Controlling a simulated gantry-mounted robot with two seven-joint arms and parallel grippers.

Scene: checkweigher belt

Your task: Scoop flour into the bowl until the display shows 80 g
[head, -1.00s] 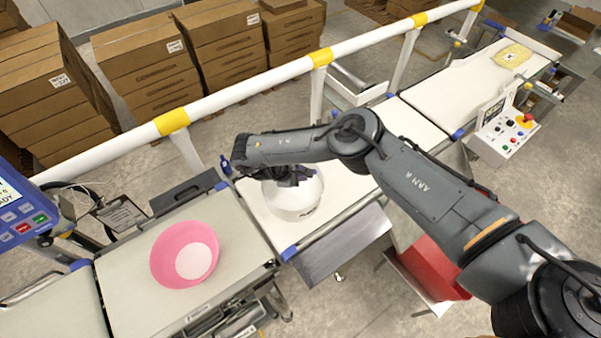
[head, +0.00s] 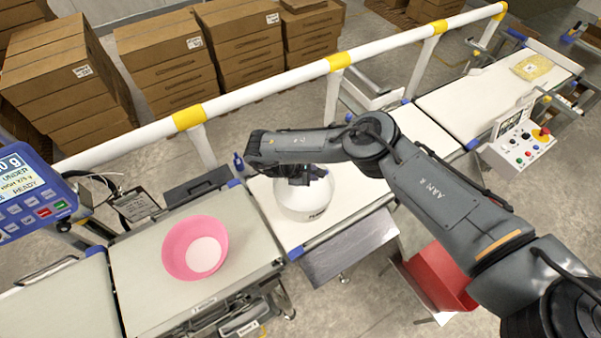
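A pink bowl (head: 178,238) stands on the grey weighing belt at the lower left, with a round white patch of flour (head: 203,254) in its bottom. My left gripper is out of view.
A white rail (head: 265,92) with yellow bands runs behind the belts. A control box (head: 521,137) with buttons stands at the right, and a red bin (head: 437,275) sits below my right arm. A yellow packet (head: 532,67) lies on the far belt.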

